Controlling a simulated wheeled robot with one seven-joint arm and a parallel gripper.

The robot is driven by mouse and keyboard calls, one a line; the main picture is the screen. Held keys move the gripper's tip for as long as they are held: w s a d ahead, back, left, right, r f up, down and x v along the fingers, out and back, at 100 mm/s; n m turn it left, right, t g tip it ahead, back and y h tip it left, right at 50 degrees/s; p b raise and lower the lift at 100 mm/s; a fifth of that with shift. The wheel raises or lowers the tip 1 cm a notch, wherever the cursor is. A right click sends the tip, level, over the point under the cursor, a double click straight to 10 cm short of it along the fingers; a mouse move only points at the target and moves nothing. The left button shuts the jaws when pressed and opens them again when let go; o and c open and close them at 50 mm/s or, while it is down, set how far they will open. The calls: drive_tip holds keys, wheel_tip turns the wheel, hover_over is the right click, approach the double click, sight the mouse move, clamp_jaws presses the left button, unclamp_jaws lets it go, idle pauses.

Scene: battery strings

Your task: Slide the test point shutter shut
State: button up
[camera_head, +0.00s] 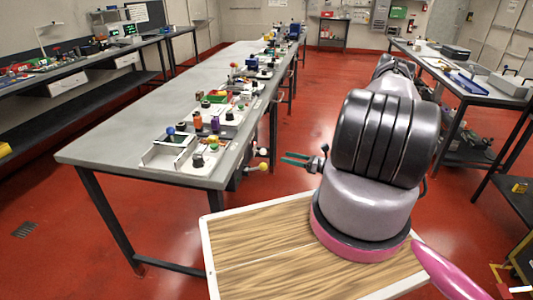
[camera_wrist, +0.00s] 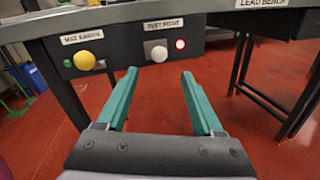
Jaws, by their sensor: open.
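The test point shutter's white round knob (camera_wrist: 156,51) sits on a dark panel (camera_wrist: 125,48) under the bench edge, below a label reading "TEST POINT" (camera_wrist: 163,24). A red light (camera_wrist: 180,44) glows just right of the knob. In the head view the white knob (camera_head: 262,152) shows at the bench's right side. My gripper (camera_wrist: 160,76) has green fingers, open and empty. The fingertips are spread to either side of the white knob's line, a little below and short of it in the wrist view. My gripper (camera_head: 296,160) is right of the knob in the head view.
Bench legs stand below and to the right. Several small devices crowd the long grey bench (camera_head: 110,150). Open red floor lies under and around it.

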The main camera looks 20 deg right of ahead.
sight(260, 151)
drive_tip(key=x, duration=1)
drive_tip(key=shift+w+a, duration=0.15)
clamp_jaws()
idle(1.1)
